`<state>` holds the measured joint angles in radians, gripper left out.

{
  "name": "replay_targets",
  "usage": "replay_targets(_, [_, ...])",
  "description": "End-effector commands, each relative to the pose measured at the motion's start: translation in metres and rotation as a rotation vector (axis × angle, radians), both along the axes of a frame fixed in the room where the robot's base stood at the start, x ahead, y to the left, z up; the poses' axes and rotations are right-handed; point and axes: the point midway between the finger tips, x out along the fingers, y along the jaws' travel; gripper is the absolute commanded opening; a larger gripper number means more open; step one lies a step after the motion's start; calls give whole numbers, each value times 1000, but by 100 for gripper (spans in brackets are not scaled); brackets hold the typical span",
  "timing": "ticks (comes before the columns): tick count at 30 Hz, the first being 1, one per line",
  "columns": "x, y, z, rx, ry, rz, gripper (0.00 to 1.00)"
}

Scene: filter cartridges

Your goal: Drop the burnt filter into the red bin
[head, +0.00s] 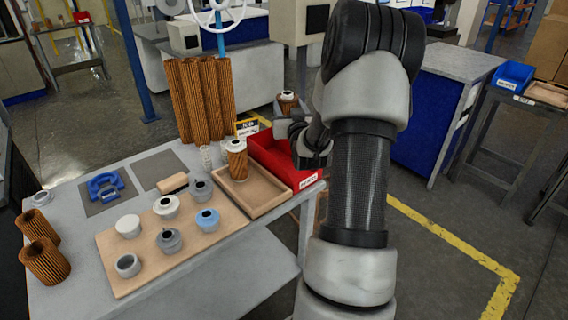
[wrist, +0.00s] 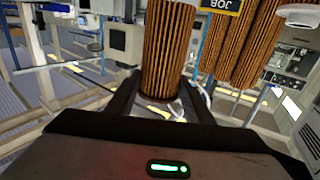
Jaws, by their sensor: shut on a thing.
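My gripper (head: 297,128) is beyond the red bin's far side in the head view, partly hidden by my arm. It is shut on the burnt filter, a brown pleated cylinder, whose pale top (head: 288,96) shows just above the jaws. In the wrist view, which looks upside down, the burnt filter (wrist: 165,45) stands between my dark fingers (wrist: 163,100). Its lower part is hidden in the head view. The red bin (head: 262,147) sits at the table's right end, its right part behind my arm. I cannot tell whether the filter is directly over the bin.
A wooden tray (head: 273,205) beside the bin holds another pleated filter (head: 237,165) with a white cap. Several tall filters (head: 185,100) stand behind, near a yellow-edged job card (head: 247,128). A board (head: 110,250) with several caps lies in front. Two filters stand at the left.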

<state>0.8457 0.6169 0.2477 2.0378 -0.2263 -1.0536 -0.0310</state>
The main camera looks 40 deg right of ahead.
Motion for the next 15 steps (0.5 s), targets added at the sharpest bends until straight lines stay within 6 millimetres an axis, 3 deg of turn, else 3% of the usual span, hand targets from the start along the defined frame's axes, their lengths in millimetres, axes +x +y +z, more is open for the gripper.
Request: replay_targets(15, [0,-1,-52,0,1,-2,25])
